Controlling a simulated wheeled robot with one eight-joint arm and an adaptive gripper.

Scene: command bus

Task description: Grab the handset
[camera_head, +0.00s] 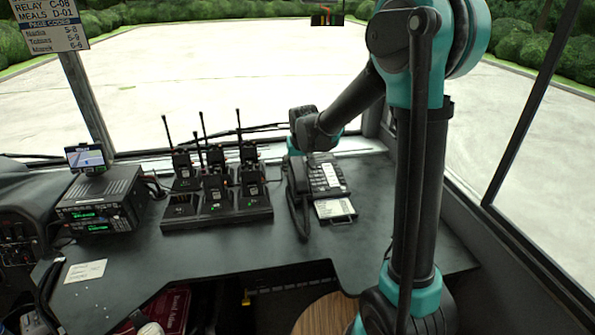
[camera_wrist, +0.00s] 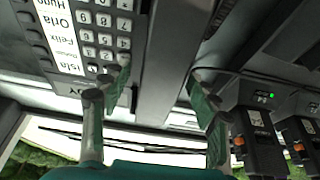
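A desk phone (camera_head: 328,178) stands on the dark counter, and its black handset (camera_head: 298,205) lies along its left side. In the wrist view the handset (camera_wrist: 172,60) is a grey bar running down from the top edge, beside the phone's number keys (camera_wrist: 104,28). My gripper (camera_head: 297,152) is low over the far end of the handset. In the wrist view the two green fingers of my gripper (camera_wrist: 158,75) stand apart, with the handset between them. I cannot tell whether either finger touches it. The fingertips are partly hidden in the head view.
A charging rack (camera_head: 230,212) with several radios stands left of the phone; their antennas stick up. A radio unit (camera_head: 100,203) with a small screen is farther left. The windscreen is behind. Counter room is clear in front of the rack.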

